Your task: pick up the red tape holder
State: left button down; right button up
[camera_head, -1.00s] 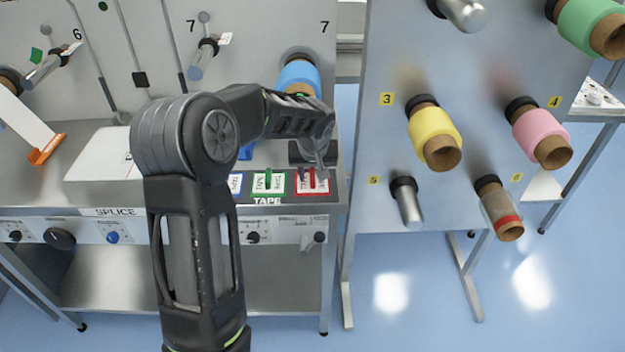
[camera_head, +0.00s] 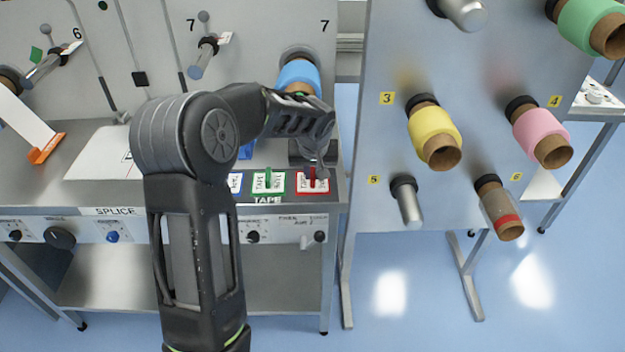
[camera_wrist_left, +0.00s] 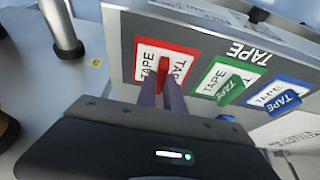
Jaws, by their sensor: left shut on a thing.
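The red tape holder (camera_head: 312,178) stands on its red-bordered TAPE label at the right front of the splice table. It also shows in the left wrist view (camera_wrist_left: 165,68), at the tips of my gripper's fingers. My left gripper (camera_head: 318,168) reaches over it from above. In the left wrist view its two fingers (camera_wrist_left: 172,92) are close together and shut on the red holder, which still appears to be at its label. The fingers hide part of the holder. My right gripper is not in view.
A green tape holder (camera_head: 268,176) and a blue one (camera_wrist_left: 287,98) stand beside the red one. A panel (camera_head: 460,80) with yellow, pink and green rolls stands to the right. A blue roll (camera_head: 299,76) is on the wall behind my gripper.

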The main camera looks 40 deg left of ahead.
aim_at(313, 174)
pick_arm(q)
jog(key=shift+r, duration=0.15)
notch_tip(313, 174, up, 10)
jog(key=b, duration=0.1)
dwell(0.6)
dwell(0.5)
